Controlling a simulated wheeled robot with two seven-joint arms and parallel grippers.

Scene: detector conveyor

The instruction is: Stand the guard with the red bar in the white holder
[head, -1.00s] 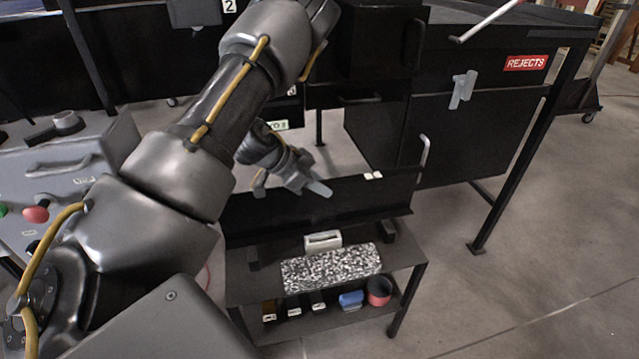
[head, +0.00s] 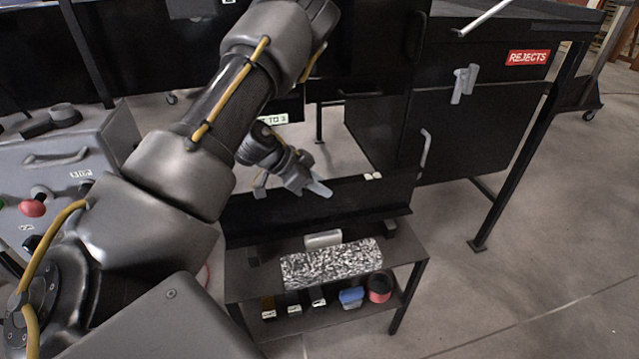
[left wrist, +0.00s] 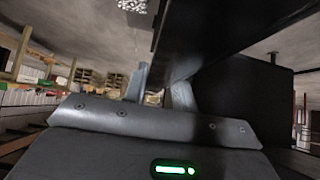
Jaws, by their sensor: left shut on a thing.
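My left gripper (head: 320,188) is shut on a long black panel (head: 285,208), near its upper edge. I take this panel as the guard, but no red bar shows on it. The panel hangs over the back of a dark cart and has small white tabs on its top edge. In the left wrist view, the fingers (left wrist: 162,88) meet the dark panel (left wrist: 225,35), which fills the upper right. A small white block (head: 322,239), likely the white holder, sits on the cart just below the panel's lower edge. My right gripper is not in view.
A black-and-white speckled block (head: 330,264) lies in front of the white block on the cart (head: 405,258). The lower shelf holds several small items, including a blue one (head: 351,298) and a red-rimmed cup (head: 379,287). A black cabinet marked REJECTS (head: 490,130) stands right.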

